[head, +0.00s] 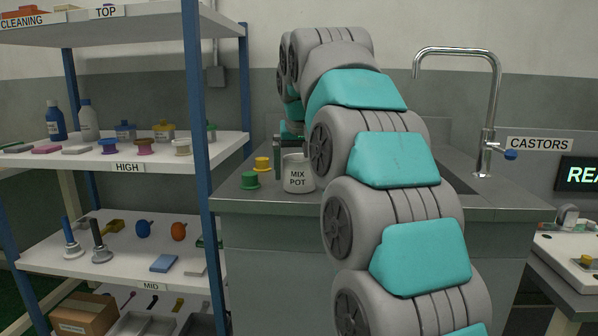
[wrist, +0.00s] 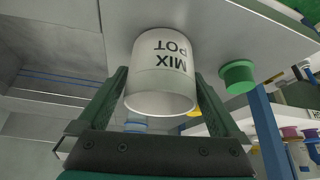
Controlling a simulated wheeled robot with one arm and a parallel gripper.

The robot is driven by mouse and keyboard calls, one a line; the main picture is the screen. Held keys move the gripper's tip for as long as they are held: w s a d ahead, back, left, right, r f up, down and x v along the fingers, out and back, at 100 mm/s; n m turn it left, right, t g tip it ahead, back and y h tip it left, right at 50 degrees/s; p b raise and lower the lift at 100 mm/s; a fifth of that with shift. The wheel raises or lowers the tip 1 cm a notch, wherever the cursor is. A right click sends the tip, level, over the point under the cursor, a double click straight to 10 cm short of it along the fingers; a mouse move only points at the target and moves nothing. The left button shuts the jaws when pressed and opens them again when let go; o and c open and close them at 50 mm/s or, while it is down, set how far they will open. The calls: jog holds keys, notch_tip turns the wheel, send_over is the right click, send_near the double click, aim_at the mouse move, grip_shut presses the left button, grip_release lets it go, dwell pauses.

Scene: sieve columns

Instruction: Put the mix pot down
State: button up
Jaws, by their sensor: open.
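The mix pot (head: 298,175) is a white cup lettered "MIX POT". It appears to stand upright on the grey counter (head: 400,203) near its front left edge. In the wrist view the pot (wrist: 163,70) sits between the two dark green fingers of my gripper (wrist: 161,92), its lettering upside down there. The jaws are open, one finger on each side of the pot; I cannot tell whether either touches it. In the head view my gripper (head: 290,146) shows only partly, just behind the pot, and my arm hides much of the counter.
A blue-posted shelf rack (head: 197,120) full of lab items is close on the left. A tap (head: 490,120) rises at the back right of the counter.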

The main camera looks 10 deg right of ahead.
jog(key=p+v, duration=0.3)
jog(key=v, duration=0.8)
jog(key=shift+r, duration=0.3)
jog(key=shift+s, duration=0.1)
jog(key=s+f+n+g, duration=0.1)
jog(key=s+f+g, duration=0.6)
jog(key=s+f, duration=3.1)
jog(key=shift+s+d+g+y, duration=0.3)
jog(key=shift+s+g+y, duration=0.1)
